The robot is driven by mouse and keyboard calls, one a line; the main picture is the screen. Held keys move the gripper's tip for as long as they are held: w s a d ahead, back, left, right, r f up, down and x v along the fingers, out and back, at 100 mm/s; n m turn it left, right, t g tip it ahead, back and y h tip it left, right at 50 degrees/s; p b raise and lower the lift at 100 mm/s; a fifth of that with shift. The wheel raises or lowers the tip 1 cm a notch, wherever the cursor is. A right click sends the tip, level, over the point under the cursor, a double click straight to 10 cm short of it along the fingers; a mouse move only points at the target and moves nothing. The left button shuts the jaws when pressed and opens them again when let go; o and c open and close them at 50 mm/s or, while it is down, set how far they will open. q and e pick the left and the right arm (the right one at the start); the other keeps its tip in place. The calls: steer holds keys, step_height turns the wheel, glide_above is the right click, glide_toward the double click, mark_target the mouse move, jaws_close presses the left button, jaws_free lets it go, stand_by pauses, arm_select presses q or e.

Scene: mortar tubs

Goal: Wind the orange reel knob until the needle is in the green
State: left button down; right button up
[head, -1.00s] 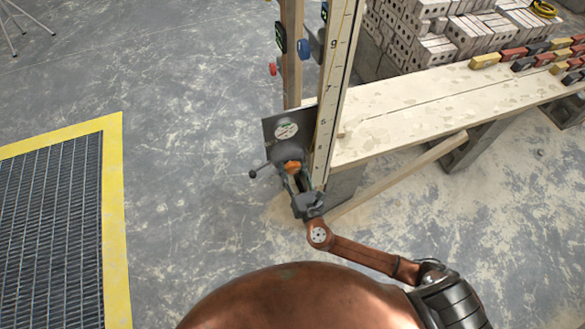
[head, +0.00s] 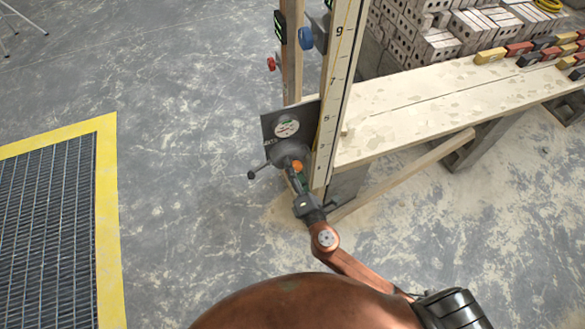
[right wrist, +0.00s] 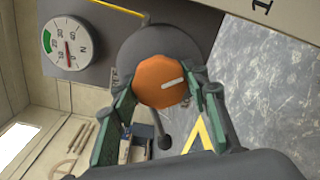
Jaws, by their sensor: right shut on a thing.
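The orange reel knob (head: 297,165) sits on the grey reel below the dial plate, at the foot of the tall scale board. It shows as a faceted orange disc with a white mark in the right wrist view (right wrist: 161,80). My right gripper (head: 296,176) is shut on the knob, with one green-padded finger on each side of it in the right wrist view (right wrist: 162,92). The round white gauge (right wrist: 67,46) has a green band at its left and a red needle pointing downward, outside the green. My left gripper is not in view.
The numbered scale board (head: 331,90) stands just right of the reel. A plank bench (head: 420,105) with bricks lies right. A yellow-edged floor grate (head: 50,220) lies left; bare floor is between.

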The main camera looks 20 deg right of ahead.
steer(key=shift+f+m, duration=0.2)
steer(key=shift+m, duration=0.4)
steer(key=m+b, duration=0.1)
steer(key=m, duration=0.1)
steer(key=shift+m, duration=0.4)
steer(key=m+b, duration=0.1)
steer(key=m, duration=0.2)
steer(key=shift+r, duration=0.15)
steer(key=m, duration=0.3)
steer(key=shift+r, duration=0.1)
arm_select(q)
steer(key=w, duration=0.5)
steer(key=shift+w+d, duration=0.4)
arm_select(e)
steer(key=shift+m, duration=0.6)
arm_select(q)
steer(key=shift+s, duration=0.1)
